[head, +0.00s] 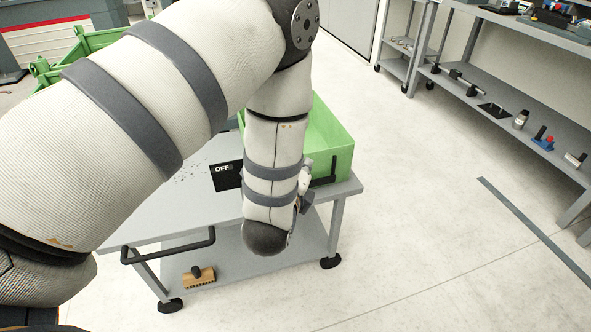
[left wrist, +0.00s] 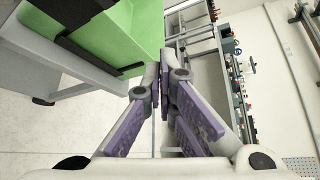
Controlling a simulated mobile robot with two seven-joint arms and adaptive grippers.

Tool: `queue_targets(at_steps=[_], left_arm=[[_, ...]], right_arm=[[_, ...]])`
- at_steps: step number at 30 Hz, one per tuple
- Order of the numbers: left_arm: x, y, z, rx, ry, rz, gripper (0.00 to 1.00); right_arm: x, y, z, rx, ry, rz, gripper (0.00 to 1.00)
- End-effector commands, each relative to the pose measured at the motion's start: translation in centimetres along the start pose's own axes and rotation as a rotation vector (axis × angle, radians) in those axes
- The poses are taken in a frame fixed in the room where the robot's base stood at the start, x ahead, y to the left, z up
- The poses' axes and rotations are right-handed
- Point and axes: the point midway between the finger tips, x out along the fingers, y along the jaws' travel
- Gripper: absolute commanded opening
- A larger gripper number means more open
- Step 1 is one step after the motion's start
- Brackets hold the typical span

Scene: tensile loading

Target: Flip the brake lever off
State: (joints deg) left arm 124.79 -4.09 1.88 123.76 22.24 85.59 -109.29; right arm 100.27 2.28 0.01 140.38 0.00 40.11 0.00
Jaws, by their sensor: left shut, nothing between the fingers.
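A black plate marked "OFF" (head: 226,177) lies on the grey cart's top (head: 185,215), partly covered by my left forearm. I cannot make out the brake lever in either view; my arm hides part of the cart top beside the plate. My left gripper (left wrist: 165,62) is shut and empty, with its purple-padded fingers meeting at the tips in the left wrist view. In the head view, only small parts of it show behind the wrist, near the cart's right edge. My right gripper is in neither view.
A green bin (head: 330,140) with black brackets stands on the cart, close to my left gripper. A wooden brush (head: 198,278) lies on the cart's lower shelf. Shelving with tools (head: 500,110) stands at the right.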

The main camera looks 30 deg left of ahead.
Motion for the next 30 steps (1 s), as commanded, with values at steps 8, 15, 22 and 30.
queue_targets(at_steps=[8, 15, 22, 30], left_arm=[[3.1, -0.4, 2.1, -0.002, -0.005, -0.004, 0.00], [2.4, -0.2, 3.8, -0.001, 0.000, -0.003, 0.00], [2.4, 0.0, 3.8, 0.001, 0.002, 0.000, 0.00], [3.0, -0.3, 3.7, -0.012, 0.001, -0.011, 0.00]], right_arm=[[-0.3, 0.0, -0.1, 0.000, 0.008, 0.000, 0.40], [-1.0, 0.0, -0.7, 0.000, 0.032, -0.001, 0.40], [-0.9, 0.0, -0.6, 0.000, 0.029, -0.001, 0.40], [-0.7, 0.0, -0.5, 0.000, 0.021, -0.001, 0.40]])
